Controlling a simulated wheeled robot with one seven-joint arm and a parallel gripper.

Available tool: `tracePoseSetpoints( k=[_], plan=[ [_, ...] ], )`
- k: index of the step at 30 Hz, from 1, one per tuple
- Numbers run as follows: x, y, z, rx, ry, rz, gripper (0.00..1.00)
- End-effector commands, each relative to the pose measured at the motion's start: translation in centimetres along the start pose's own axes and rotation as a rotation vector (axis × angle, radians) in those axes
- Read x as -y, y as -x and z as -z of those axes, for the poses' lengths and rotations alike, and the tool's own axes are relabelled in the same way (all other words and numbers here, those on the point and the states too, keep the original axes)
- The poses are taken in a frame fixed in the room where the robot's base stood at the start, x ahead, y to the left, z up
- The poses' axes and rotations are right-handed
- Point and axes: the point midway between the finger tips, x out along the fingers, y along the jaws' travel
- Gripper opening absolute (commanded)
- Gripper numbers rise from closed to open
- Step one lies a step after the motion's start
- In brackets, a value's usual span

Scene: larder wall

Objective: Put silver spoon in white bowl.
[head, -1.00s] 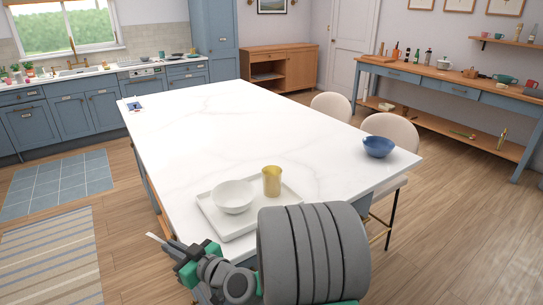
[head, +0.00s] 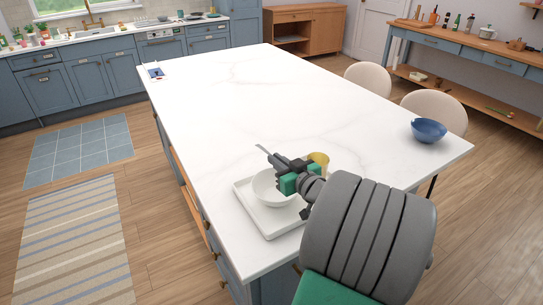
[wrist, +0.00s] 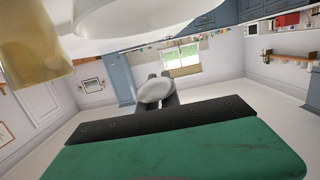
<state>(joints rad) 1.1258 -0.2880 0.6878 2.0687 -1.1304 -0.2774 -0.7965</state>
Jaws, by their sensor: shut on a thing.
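My gripper (head: 279,163) is shut on the silver spoon (head: 262,149), which sticks out up and to the left of the jaws in the head view. In the wrist view a silver oval part of the spoon (wrist: 155,92) shows at the dark fingers. The white bowl (head: 264,190) stands on a white tray, partly hidden by my gripper. In the head view my gripper overlaps the bowl's right side and appears above it. I cannot tell the exact height. The bowl also shows large at the top of the wrist view (wrist: 140,14).
The white square tray (head: 270,232) lies on the near end of the marble island (head: 235,105). A gold cup (head: 321,159) stands close to my gripper, partly hidden. A blue bowl (head: 429,131) sits near the right edge. The island's middle is clear.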

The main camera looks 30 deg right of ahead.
Motion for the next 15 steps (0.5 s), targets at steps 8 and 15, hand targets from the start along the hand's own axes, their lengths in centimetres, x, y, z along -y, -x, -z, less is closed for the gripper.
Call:
tracePoseSetpoints(
  k=[8,15],
  plan=[
    [-0.6,-0.4,-4.2,0.001,-0.003,-0.011,0.0],
    [-0.4,-0.5,-4.4,-0.001,-0.001,-0.009,0.0]
  ],
)
